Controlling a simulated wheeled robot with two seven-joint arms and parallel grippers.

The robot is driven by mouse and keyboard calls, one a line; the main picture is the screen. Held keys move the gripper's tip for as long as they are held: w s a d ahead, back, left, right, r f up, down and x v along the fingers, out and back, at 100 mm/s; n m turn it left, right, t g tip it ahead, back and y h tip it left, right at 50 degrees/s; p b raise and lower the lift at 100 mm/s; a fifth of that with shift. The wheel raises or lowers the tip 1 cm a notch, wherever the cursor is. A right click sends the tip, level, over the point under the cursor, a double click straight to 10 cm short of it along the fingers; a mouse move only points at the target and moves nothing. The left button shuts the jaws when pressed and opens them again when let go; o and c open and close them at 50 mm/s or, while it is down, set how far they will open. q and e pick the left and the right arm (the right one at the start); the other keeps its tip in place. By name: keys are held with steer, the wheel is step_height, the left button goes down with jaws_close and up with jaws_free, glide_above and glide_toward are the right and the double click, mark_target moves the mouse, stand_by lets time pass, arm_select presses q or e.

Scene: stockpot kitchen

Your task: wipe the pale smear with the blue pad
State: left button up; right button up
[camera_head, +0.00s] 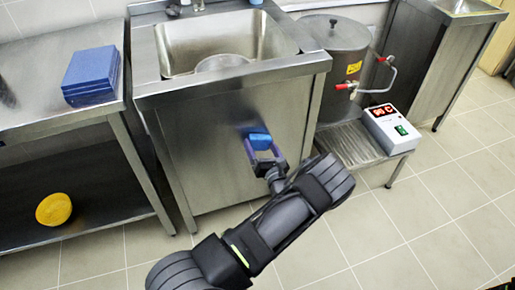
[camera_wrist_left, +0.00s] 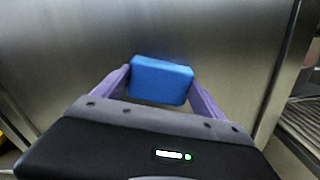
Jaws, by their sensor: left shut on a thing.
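My left gripper (camera_head: 265,157) is in front of the steel front panel (camera_head: 215,165) of the sink cabinet. It is shut on the blue pad (camera_head: 260,141), which also shows between the purple fingers in the left wrist view (camera_wrist_left: 161,80). The pad faces the panel close up; I cannot tell whether it touches it. I cannot make out the pale smear in either view. My right gripper is not in view.
A sink (camera_head: 215,45) is above the panel. A stockpot (camera_head: 336,65) with a red-handled tap and a display box (camera_head: 390,128) stand on a low slatted stand at right. A blue stack (camera_head: 92,75) lies on the left counter, a yellow round thing (camera_head: 54,208) on the shelf below.

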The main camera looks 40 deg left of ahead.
arm_select(q)
steer(key=shift+w+d+f+b, duration=0.1)
steer(key=shift+w+d+b, duration=0.25)
steer(key=shift+w+d, duration=0.45)
steer(key=shift+w, duration=0.25)
steer(key=shift+w, duration=0.1)
steer(key=shift+s+a+r+p, duration=0.2)
steer(key=shift+s+a+p, duration=0.3)
steer(key=shift+s+a, duration=0.5)
steer(key=shift+s+a+f, duration=0.1)
steer(key=shift+s+a, duration=0.15)
steer(key=shift+s, duration=0.5)
steer(key=shift+d, duration=0.1)
steer(key=shift+s+d+p, duration=0.2)
steer(key=shift+d+p, duration=0.2)
steer(key=shift+p, duration=0.05)
steer(key=shift+p+v, duration=0.65)
steer(key=shift+v, duration=1.9)
